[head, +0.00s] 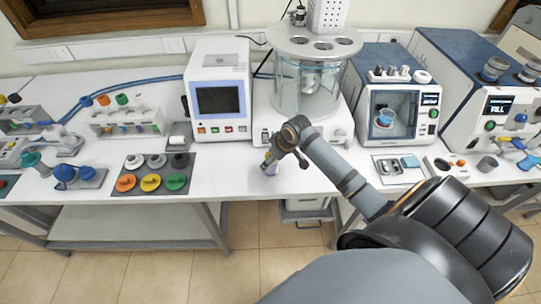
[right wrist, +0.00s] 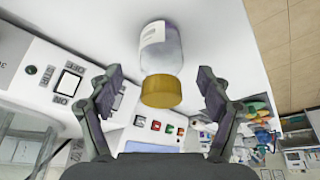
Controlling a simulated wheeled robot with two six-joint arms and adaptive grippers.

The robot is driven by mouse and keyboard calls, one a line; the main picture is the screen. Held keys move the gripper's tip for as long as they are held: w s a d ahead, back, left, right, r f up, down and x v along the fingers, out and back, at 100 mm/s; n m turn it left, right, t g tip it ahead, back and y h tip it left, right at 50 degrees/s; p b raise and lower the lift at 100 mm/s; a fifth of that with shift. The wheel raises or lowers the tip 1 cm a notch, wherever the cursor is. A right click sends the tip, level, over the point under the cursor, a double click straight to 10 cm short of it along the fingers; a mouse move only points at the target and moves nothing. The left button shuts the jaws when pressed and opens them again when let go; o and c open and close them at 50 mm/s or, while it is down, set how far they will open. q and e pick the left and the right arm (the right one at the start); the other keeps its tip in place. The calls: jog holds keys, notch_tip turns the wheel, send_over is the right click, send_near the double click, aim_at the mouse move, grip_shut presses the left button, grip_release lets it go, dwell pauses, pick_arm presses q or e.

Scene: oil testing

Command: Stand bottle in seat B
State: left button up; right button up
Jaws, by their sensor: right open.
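A clear bottle with a yellow cap (right wrist: 161,91) and a white label shows in the right wrist view, its cap towards me. My right gripper (right wrist: 160,80) is open, one finger on each side of the cap, with a gap on both sides. In the head view the right gripper (head: 277,153) is low over the front of the white table, and the bottle (head: 269,167) is partly hidden beneath it. I cannot tell which place is seat B. My left gripper is not in view.
A glass vessel under a round holed plate (head: 314,43) stands just behind my right gripper. A white instrument with a screen (head: 218,100) is to its left, and a blue-topped chamber (head: 398,105) to its right. A dark tray of coloured knobs (head: 150,182) lies left. Table front edge is close.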

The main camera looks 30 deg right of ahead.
jog(key=shift+w+f, duration=0.1)
jog(key=p+x, duration=0.1)
jog(key=x, duration=0.4)
jog(key=shift+w+a+p, duration=0.2)
jog(key=shift+a+p, duration=0.05)
jog(key=shift+p, duration=0.15)
jog(key=shift+s, duration=0.1)
jog(key=c, duration=1.6)
jog(key=shift+o, duration=0.2)
jog(key=shift+r, duration=0.2)
